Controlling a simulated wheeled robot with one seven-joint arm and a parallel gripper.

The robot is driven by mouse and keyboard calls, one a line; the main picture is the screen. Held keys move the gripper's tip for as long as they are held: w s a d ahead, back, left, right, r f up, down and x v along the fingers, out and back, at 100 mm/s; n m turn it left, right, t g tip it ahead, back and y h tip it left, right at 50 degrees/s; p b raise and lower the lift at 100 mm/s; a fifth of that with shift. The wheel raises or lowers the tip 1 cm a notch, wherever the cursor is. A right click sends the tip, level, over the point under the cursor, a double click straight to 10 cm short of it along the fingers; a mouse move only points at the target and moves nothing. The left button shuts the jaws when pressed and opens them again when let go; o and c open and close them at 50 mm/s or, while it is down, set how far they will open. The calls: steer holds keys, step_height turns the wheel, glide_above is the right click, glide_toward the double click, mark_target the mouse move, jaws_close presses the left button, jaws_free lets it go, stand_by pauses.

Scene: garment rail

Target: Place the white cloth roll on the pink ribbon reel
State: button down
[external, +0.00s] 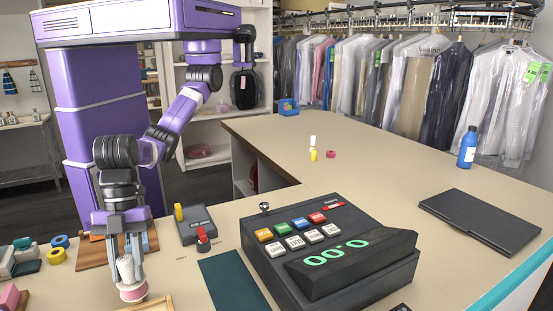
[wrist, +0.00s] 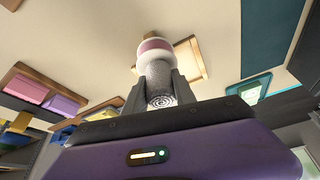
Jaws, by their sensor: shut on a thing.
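The white cloth roll (external: 125,268) is upright between the fingers of my gripper (external: 127,262), which points down at the front left of the counter. In the wrist view, the roll (wrist: 160,78) shows its spiral end between the two dark fingers. The pink ribbon reel (external: 133,293) is directly below the roll on the counter. In the wrist view, the reel (wrist: 154,45) lines up with the far end of the roll. The roll's lower end is at or very close to the reel; I cannot tell for sure whether they touch.
A wooden-framed tray (external: 155,303) lies just right of the reel. The large cash register (external: 330,250) and a small grey device with a red knob (external: 197,225) stand further right. Blue and yellow reels (external: 58,247) and pink blocks (external: 10,297) are at left.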

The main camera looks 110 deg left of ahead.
steer(key=shift+f, duration=0.1)
steer(key=c, duration=1)
jaws_free()
steer(key=b+v, duration=0.1)
steer(key=v, duration=1.1)
